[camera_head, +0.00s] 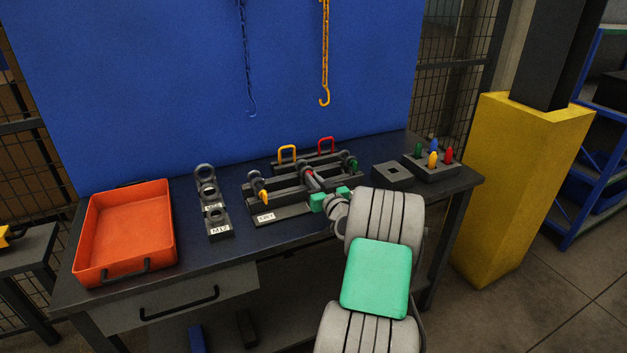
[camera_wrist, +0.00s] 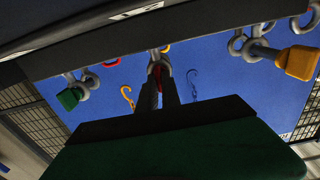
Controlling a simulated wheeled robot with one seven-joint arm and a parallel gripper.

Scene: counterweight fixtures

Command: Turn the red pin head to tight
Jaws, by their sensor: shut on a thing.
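The fixture (camera_head: 283,215) is a dark rack on the bench holding several grey shackles with coloured pin heads. The red pin head (camera_wrist: 157,72) shows between my gripper's dark fingers (camera_wrist: 158,88) in the wrist view, largely hidden by them. A bit of red (camera_head: 308,172) shows at the middle shackle in the head view. My gripper (camera_head: 318,188) reaches over the rack's front and is shut on the red pin head. An orange-yellow pin head (camera_wrist: 297,61) and a green pin head (camera_wrist: 72,96) sit apart on either side. The tightness of the red pin cannot be told.
A yellow handle (camera_head: 287,150) and a red handle (camera_head: 326,143) stand behind the rack. Labelled shackle stands (camera_head: 216,219) and an orange tray (camera_head: 128,228) are left. A dark block (camera_head: 392,175) and a holder (camera_head: 431,168) with coloured pins are right. Hooks (camera_head: 324,96) hang behind.

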